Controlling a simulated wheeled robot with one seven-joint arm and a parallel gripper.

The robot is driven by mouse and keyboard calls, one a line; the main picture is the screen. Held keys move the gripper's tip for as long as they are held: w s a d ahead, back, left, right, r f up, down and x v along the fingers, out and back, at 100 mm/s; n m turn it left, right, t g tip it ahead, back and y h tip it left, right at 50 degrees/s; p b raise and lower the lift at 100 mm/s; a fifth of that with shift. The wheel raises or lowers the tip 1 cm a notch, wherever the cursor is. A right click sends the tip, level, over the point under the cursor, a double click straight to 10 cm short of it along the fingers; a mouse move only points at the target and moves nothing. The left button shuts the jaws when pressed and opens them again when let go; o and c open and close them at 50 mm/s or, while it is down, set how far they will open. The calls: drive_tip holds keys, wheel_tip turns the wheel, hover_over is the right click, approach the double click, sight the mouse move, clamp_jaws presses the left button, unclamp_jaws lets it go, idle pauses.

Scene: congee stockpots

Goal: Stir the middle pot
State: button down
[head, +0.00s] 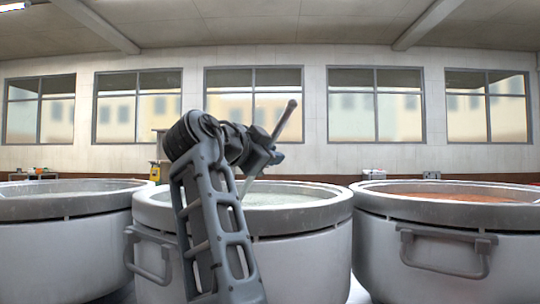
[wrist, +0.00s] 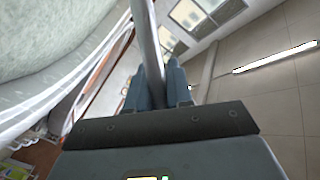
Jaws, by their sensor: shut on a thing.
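The middle pot (head: 300,224) is a large pale grey stockpot with a thick rim and pale, whitish contents (head: 275,198). My gripper (head: 266,157) is above it, shut on a long grey rod-like stirrer (head: 286,118). The stirrer is tilted, its upper end leaning right. Its lower part runs down toward the contents behind my arm, and I cannot see its tip. In the wrist view the blue-grey fingers (wrist: 157,86) close around the stirrer's shaft (wrist: 146,38). Whitish contents and a pot rim fill that view's upper left.
A left pot (head: 60,250) with pale contents and a right pot (head: 440,255) with orange-red contents stand close on either side. The middle pot's side handle (head: 150,258) sticks out at the left front. A yellow object (head: 155,172) stands behind.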

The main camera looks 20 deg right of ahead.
wheel_tip(320, 180, up, 14)
drive_tip(key=p, duration=0.8)
drive_tip(key=shift+r+p, duration=0.25)
drive_tip(key=shift+p, duration=0.05)
drive_tip(key=shift+f+m+b, duration=0.15)
drive_tip(key=shift+m+b, duration=0.25)
drive_tip(key=shift+b, duration=0.25)
drive_tip(key=shift+m+t+h+b, duration=0.3)
drive_tip(key=shift+m+t+b, duration=0.1)
drive_tip(key=shift+m+b, duration=0.3)
drive_tip(key=shift+r, duration=0.25)
